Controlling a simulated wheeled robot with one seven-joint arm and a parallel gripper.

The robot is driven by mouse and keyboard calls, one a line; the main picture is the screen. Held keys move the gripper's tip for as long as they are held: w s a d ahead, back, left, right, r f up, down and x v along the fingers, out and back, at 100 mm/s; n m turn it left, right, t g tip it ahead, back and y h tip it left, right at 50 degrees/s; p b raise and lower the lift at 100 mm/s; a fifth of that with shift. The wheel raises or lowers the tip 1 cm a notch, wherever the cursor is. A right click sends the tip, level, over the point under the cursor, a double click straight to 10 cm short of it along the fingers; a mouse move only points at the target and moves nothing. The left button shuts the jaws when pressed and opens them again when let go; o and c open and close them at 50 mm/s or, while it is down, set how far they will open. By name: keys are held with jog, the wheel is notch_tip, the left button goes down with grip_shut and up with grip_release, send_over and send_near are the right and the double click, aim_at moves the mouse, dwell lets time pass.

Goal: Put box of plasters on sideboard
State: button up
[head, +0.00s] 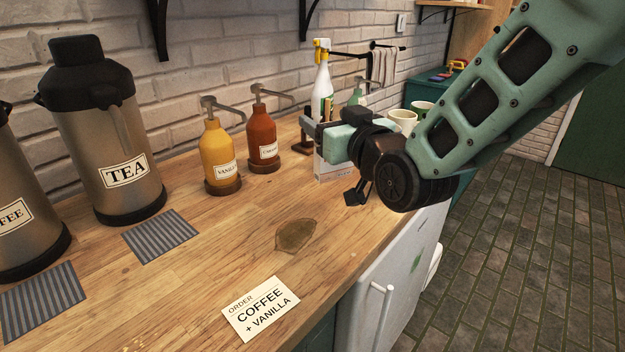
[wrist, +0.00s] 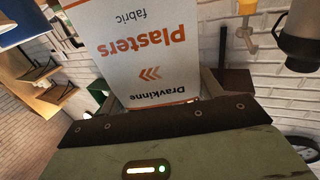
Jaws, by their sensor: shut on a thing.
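My gripper (head: 312,130) is shut on the box of plasters (head: 332,168), a white box with orange lettering. In the head view the box hangs below the jaws at the back of the wooden counter (head: 190,265); I cannot tell whether its bottom touches the wood. In the wrist view the box (wrist: 140,50) fills the upper middle, its lettering upside down, with its near end between the fingers (wrist: 165,90). A dark green cabinet (head: 425,92), possibly the sideboard, stands beyond the counter's far end, partly hidden by my arm.
A spray bottle (head: 322,90), a red bottle (head: 262,135) and a yellow pump bottle (head: 219,155) stand near the box. Cups (head: 403,120) sit behind my wrist. A tea urn (head: 105,140) is at left. An order card (head: 260,309) lies in front. The counter's middle is mostly clear.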

notch_tip(320, 180, down, 7)
dwell(0.4)
jog(key=shift+f, duration=0.15)
jog(key=o, duration=1)
